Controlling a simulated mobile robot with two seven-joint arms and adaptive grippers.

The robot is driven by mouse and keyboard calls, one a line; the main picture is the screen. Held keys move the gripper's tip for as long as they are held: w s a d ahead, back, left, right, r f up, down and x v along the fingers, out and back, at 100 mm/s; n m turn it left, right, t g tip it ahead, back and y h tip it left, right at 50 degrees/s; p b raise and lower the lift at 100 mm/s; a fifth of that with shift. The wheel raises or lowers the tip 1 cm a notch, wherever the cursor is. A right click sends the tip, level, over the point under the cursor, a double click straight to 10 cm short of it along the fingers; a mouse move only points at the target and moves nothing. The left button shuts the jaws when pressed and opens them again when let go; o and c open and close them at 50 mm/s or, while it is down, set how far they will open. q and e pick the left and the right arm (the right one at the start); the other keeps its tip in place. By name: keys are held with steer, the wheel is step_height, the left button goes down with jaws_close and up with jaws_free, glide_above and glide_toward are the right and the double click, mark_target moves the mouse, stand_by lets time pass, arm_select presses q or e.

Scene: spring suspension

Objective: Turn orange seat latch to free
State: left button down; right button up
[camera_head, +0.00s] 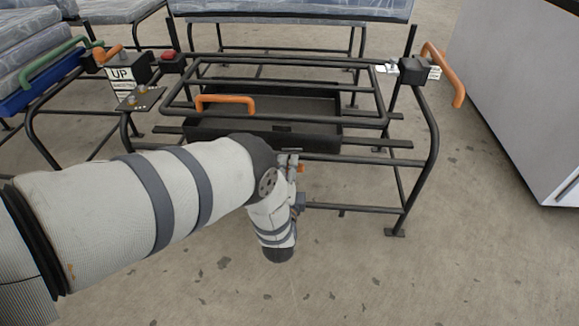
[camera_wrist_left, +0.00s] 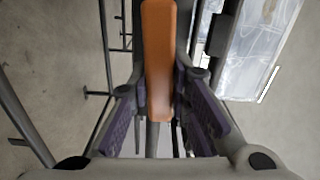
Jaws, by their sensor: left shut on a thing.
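In the left wrist view an orange latch (camera_wrist_left: 159,50) shows as a long bar running down the middle between my fingers. My left gripper (camera_wrist_left: 160,108) has its purple pads on both sides of the bar and is shut on it. In the head view my left arm comes in from the left and bends down in front of the black frame. It hides most of the gripper there. A small orange piece (camera_head: 300,169) shows beside my wrist, at the frame's front. My right gripper is not in view.
The black tubular frame (camera_head: 432,135) carries a dark tray (camera_head: 330,134) with an orange handle (camera_head: 225,99). Other orange handles stand at the right corner (camera_head: 447,77) and upper left (camera_head: 108,53), near an UP sign (camera_head: 121,74). A grey cabinet (camera_head: 515,90) stands right. The front floor is clear.

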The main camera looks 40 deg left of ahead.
arm_select(q)
steer(key=shift+s+a+f+m, duration=0.15)
steer(key=shift+s+f+m, duration=0.15)
steer(key=shift+m, duration=0.2)
steer(key=c, duration=1.5)
jaws_free()
steer(key=shift+w, duration=0.1)
steer(key=shift+s+d, duration=0.2)
steer(key=v, duration=1.1)
steer(key=shift+s+d, duration=0.15)
steer(key=shift+s, duration=0.05)
